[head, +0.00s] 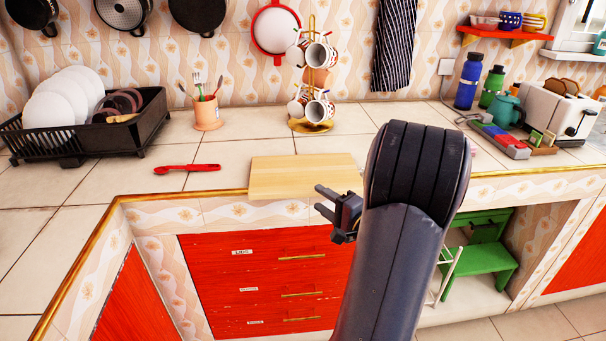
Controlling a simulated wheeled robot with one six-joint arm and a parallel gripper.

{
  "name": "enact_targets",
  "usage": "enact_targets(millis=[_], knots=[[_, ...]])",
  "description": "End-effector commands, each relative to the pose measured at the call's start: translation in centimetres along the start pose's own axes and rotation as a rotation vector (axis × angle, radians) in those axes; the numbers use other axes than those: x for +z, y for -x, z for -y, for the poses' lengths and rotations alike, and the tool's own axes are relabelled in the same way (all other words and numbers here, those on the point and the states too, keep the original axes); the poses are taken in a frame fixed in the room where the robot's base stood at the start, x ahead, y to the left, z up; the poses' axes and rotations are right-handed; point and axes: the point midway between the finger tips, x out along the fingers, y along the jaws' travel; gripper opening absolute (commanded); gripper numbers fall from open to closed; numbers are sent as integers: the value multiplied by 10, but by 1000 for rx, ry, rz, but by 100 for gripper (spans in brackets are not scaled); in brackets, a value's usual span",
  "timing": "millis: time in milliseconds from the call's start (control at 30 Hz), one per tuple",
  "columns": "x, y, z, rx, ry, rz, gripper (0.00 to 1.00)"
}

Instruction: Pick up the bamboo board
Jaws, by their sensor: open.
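The bamboo board (300,175) is a pale wooden rectangle lying flat on the tiled counter, close to its gold-trimmed front edge. Its right end is close to my arm in the picture. My gripper (322,201) is open and empty, with its two dark fingers pointing left. It appears in front of the board's lower right part, by the counter's edge. I cannot tell the exact gap between the fingers and the board. My arm hides part of the counter to the right of the board.
Red tongs (187,168) lie left of the board. A black dish rack (150,120) with plates stands far left. A utensil cup (206,113) and a mug tree (313,80) stand behind. A toaster (553,112) and bottles (467,82) are at right. Red drawers (265,280) are below.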

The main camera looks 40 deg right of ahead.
Motion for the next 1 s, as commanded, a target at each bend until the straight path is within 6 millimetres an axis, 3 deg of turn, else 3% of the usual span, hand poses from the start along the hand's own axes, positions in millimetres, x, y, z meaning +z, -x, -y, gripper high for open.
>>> enact_targets(millis=[167,500,767,1000], knots=[[1,-11,0,1,0,2,42],[2,-54,1,1,0,1,42],[1,-58,1,0,0,-1,42],[1,-58,1,0,0,-1,25]])
